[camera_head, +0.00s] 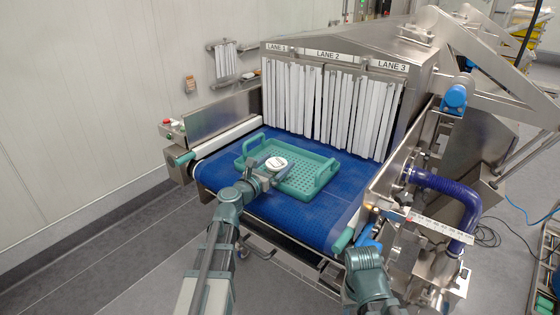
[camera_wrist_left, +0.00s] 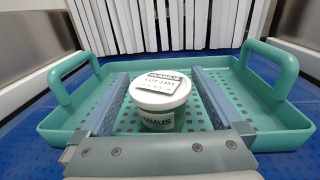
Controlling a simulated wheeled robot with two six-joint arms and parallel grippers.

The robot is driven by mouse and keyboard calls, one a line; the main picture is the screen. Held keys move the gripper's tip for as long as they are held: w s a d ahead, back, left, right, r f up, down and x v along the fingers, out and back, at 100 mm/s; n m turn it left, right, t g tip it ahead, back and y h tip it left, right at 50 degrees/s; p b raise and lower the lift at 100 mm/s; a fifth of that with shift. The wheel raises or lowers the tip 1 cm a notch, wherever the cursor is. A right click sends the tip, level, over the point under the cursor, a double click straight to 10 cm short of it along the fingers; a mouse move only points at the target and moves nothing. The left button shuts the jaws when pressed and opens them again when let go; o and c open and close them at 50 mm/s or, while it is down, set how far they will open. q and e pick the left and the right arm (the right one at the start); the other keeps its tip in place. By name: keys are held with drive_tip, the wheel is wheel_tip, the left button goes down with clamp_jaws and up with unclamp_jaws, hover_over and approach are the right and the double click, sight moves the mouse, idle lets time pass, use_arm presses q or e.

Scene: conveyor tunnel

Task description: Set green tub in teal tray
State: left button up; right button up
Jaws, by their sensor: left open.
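The green tub (camera_wrist_left: 160,101) has a white lid marked HUMMUS and a greenish lower body. It is upright within the teal tray (camera_wrist_left: 285,118), which has a perforated floor and two raised end handles. In the head view the tub's white lid (camera_head: 276,163) shows towards the left part of the tray (camera_head: 318,189). My left gripper (camera_head: 268,172) is open, with a finger on either side of the tub and visible gaps between. The tub's base is partly hidden by the gripper. My right arm shows at the lower right; its fingers are not clear.
The tray lies on the blue conveyor belt (camera_head: 295,211), before the white strip curtain (camera_head: 330,105) of the tunnel. Metal side rails flank the belt. A blue hose (camera_head: 455,190) and steel machinery stand to the right. Bare belt lies in front of the tray.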

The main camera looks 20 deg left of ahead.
use_arm(q)
drive_tip(key=v, duration=0.9)
drive_tip(key=shift+s+a, duration=0.1)
drive_tip(key=shift+s, duration=0.25)
